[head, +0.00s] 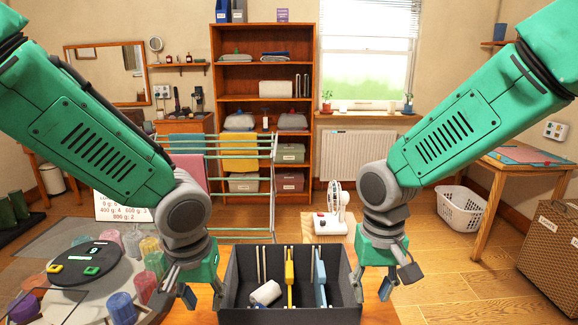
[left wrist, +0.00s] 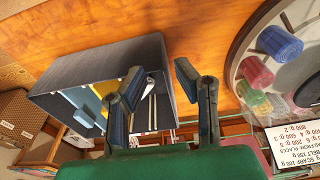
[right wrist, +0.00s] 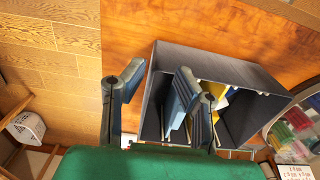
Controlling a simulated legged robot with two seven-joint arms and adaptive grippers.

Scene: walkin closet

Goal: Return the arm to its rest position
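Both my arms come in from the sides and hang down at the dark grey divided box (head: 290,317) in the head view. My left gripper (head: 202,292) is open beside the box's left side. It also shows open in the left wrist view (left wrist: 158,76), with nothing gripped between its fingers. My right gripper (head: 370,287) is open at the box's right side. The right wrist view shows it open too (right wrist: 158,78), with the box behind its fingers. I cannot tell whether either gripper touches the box.
A round grey table (head: 120,265) with several coloured rolls is at the left. A white laundry basket (head: 461,208) and a woven case (head: 553,247) are at the right, with open floor between.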

